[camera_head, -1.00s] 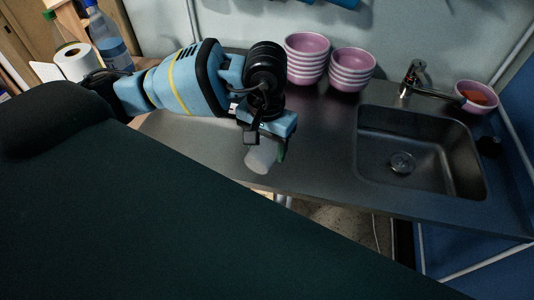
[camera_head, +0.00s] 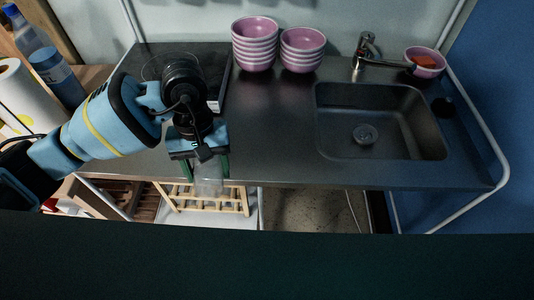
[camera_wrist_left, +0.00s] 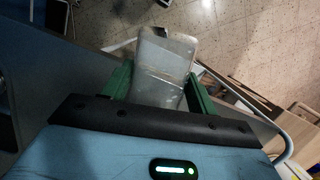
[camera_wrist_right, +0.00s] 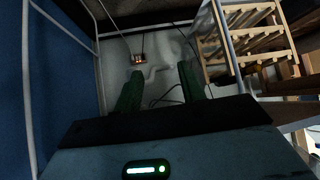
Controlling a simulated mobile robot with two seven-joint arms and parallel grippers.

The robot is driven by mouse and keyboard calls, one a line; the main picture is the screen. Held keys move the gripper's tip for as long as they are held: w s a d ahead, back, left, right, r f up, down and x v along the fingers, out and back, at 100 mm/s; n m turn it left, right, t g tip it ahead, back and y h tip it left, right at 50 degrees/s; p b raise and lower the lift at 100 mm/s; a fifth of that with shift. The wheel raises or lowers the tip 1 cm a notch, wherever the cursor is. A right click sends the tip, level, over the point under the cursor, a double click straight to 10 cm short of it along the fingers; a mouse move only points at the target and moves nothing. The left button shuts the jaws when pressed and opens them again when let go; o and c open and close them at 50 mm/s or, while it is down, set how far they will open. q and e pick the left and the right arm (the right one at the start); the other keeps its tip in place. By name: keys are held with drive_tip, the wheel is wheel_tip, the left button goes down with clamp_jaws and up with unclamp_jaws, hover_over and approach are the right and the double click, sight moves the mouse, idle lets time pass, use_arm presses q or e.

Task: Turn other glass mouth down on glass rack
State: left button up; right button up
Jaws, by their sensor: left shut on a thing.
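A clear glass (camera_head: 209,182) is held in my left gripper (camera_head: 207,172) at the front edge of the steel counter. In the left wrist view the glass (camera_wrist_left: 165,62) sits between the two green fingers (camera_wrist_left: 160,88). I cannot tell which end is its mouth. A slatted wooden rack (camera_head: 232,205) stands below the counter, lower than and behind the glass in the head view. It also shows in the right wrist view (camera_wrist_right: 247,38), at the upper right. My right gripper (camera_wrist_right: 160,80) has its green fingers apart, with nothing between them; it is outside the head view.
The counter (camera_head: 275,130) has a sink (camera_head: 380,120), a tap (camera_head: 365,50) and stacked pink bowls (camera_head: 254,45). A pink bowl with an orange thing (camera_head: 426,62) is at the back right. A bottle (camera_head: 52,70) and paper roll (camera_head: 25,95) stand at the left.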

use_arm(q)
drive_tip(key=s+d+f+n+g+h+b, duration=0.2)
drive_tip(key=s+d+n+g+h, duration=0.1)
drive_tip(key=d+n+h, duration=0.65)
drive_tip(key=w+d+r+n+t+h+b, duration=0.1)
drive_tip(key=w+r+n+t+h, duration=0.1)
drive_tip(key=n+t, duration=0.3)
drive_tip(key=w+d+r+n+t+h+b, duration=0.1)
drive_tip(key=d+r+n+t+h, duration=0.1)
drive_tip(key=n+t+h, duration=0.3)
drive_tip(key=r+t, duration=0.1)
drive_tip(key=t, duration=0.1)
drive_tip(key=shift+w+r+t, duration=0.2)
drive_tip(key=shift+w+t, duration=0.1)
drive_tip(key=shift+w, duration=0.1)
use_arm(e)
drive_tip(key=s+f+g, duration=0.1)
drive_tip(key=s+f, duration=0.3)
drive_tip(key=f, duration=0.1)
drive_tip(key=shift+a+f, duration=0.2)
drive_tip(key=shift+a, duration=0.2)
